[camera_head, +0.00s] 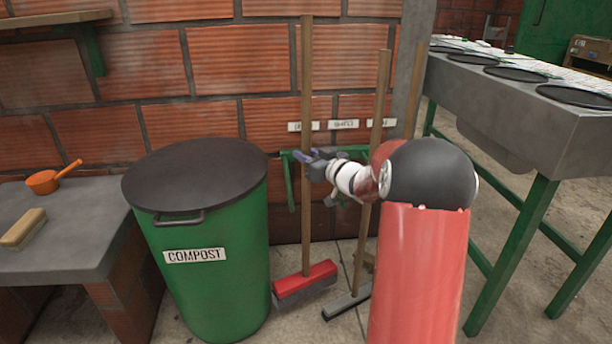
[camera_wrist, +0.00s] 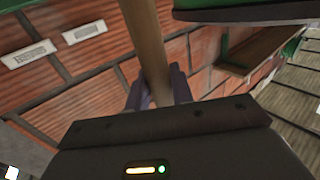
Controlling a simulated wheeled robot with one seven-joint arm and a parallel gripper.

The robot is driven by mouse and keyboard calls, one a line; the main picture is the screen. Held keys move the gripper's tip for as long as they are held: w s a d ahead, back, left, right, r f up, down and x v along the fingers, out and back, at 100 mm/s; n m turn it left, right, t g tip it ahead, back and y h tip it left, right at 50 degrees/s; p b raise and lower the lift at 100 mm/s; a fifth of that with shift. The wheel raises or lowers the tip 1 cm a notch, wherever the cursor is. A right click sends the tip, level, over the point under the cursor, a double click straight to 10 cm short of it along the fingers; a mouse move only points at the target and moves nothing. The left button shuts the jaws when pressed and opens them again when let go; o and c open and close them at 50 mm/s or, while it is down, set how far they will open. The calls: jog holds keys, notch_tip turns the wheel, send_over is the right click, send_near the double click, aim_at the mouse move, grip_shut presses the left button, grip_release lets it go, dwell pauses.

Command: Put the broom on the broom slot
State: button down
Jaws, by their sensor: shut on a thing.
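The broom (camera_head: 306,80) has a long wooden handle and a red head (camera_head: 305,281) with grey bristles. It stands nearly upright in front of the brick wall, its head low by the floor. My gripper (camera_head: 308,158) is shut on the handle at about mid-height; the handle also shows between the fingers in the wrist view (camera_wrist: 146,45). A green rack (camera_head: 289,180) is on the wall behind, under white labels (camera_head: 343,124). The left label is partly hidden by the handle. My arm hides much of the rack's right side, so I cannot tell if the broom touches the rack.
A squeegee with a wooden handle (camera_head: 378,100) stands right of the broom. A green compost bin (camera_head: 208,270) with a dark lid stands close on the left. A grey table (camera_head: 505,105) with green legs is at right, a low bench (camera_head: 75,225) at far left.

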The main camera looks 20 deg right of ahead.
aim_at(306, 189)
jog(key=shift+w+d+r, duration=0.1)
jog(key=shift+w, duration=0.25)
notch_tip(306, 189, down, 7)
jog(key=b, duration=0.1)
jog(key=shift+w, duration=0.15)
jog(key=shift+f+b, duration=0.25)
jog(key=shift+b, duration=0.15)
jog(key=c, duration=1.2)
grip_release()
